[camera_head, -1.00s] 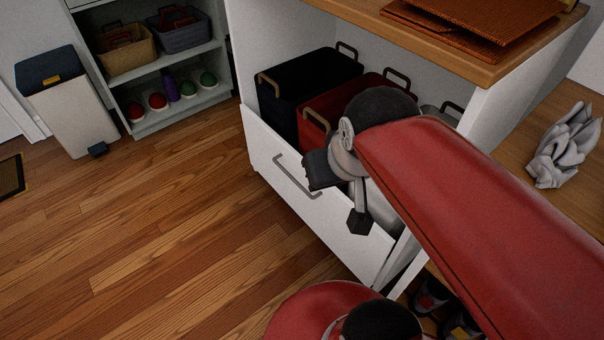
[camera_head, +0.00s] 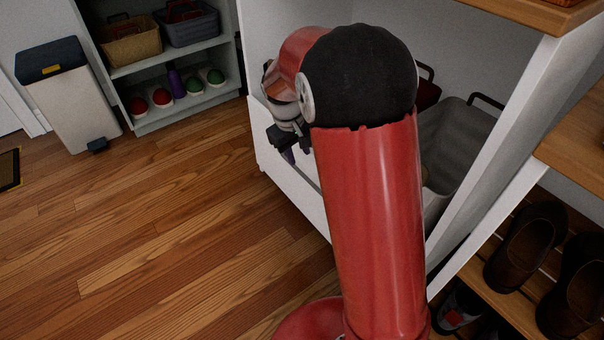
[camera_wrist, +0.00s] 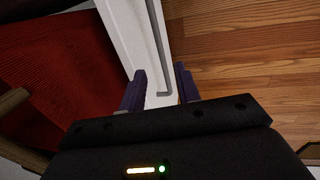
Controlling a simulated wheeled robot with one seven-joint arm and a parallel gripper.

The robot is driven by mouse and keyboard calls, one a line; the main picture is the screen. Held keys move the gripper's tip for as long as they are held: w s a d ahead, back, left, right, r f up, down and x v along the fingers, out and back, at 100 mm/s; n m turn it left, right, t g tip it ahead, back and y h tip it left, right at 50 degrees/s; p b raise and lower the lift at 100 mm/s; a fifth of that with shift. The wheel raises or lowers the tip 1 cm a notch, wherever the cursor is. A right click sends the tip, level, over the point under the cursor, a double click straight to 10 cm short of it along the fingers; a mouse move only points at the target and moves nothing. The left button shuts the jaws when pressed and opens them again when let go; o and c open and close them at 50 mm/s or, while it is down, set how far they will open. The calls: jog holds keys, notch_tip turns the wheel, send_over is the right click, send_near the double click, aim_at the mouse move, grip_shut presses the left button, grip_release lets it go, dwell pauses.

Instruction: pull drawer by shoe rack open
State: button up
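The drawer (camera_head: 316,211) is a white front low on a white cabinet, beside the shoe rack (camera_head: 487,286). My arm hides much of it in the head view. In the wrist view the drawer front (camera_wrist: 129,32) runs along the upper middle, with its grey bar handle (camera_wrist: 158,50) on the floor side. My gripper (camera_head: 288,153) is over the drawer front, pointing down. In the wrist view my gripper (camera_wrist: 160,82) has its two dark fingers apart, and the near end of the handle shows between them. Whether they touch it I cannot tell.
A grey bin (camera_head: 462,150) and a red basket (camera_wrist: 60,65) sit behind the drawer front. Dark shoes (camera_head: 526,245) are on the rack at right. A pedal bin (camera_head: 72,105) and shelf unit (camera_head: 180,120) stand at the back left. The wooden floor (camera_head: 170,220) is clear.

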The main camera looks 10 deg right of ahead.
aim_at(303, 174)
jog(key=f, duration=0.2)
jog(key=d+f+b, duration=0.1)
jog(key=f, duration=0.5)
jog(key=shift+w+d+b, duration=0.2)
jog(key=shift+w+b, duration=0.1)
jog(key=shift+w, duration=0.1)
grip_shut()
